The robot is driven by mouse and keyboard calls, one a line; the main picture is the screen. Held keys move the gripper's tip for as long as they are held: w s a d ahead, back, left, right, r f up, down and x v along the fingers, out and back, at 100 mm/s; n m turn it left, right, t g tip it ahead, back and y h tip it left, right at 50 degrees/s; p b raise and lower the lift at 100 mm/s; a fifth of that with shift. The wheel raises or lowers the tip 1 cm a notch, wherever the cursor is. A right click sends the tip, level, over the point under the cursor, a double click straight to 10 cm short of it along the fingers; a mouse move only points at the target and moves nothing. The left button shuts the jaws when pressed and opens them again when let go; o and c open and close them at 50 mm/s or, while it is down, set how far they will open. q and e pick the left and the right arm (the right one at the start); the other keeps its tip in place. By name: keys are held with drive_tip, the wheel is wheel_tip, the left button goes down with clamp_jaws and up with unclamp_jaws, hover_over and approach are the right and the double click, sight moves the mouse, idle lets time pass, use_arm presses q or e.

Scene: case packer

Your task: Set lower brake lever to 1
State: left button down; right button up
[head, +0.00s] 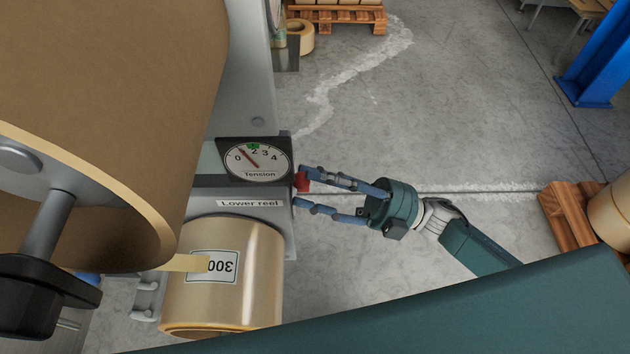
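The tension dial (257,160) sits on the grey machine above a "Lower reel" label (249,203). Its needle points up and left, between the 0 and the 2, with a green mark near the 2. A small red part (301,182), seemingly the lower brake lever, shows at the machine's right edge beside the dial. My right gripper (298,187) comes in from the right with its two fingers apart, the upper one at the red part. I cannot tell whether it touches. The rest of the lever is hidden. My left gripper is not in view.
A large brown roll (110,60) fills the upper left. A tape roll (222,290) marked 300 sits below the label. Pallets stand at the top (340,18) and right edge (570,215). A blue post (597,65) stands upper right. The floor between is clear.

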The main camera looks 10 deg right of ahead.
drive_tip(key=v, duration=1.2)
idle(0.3)
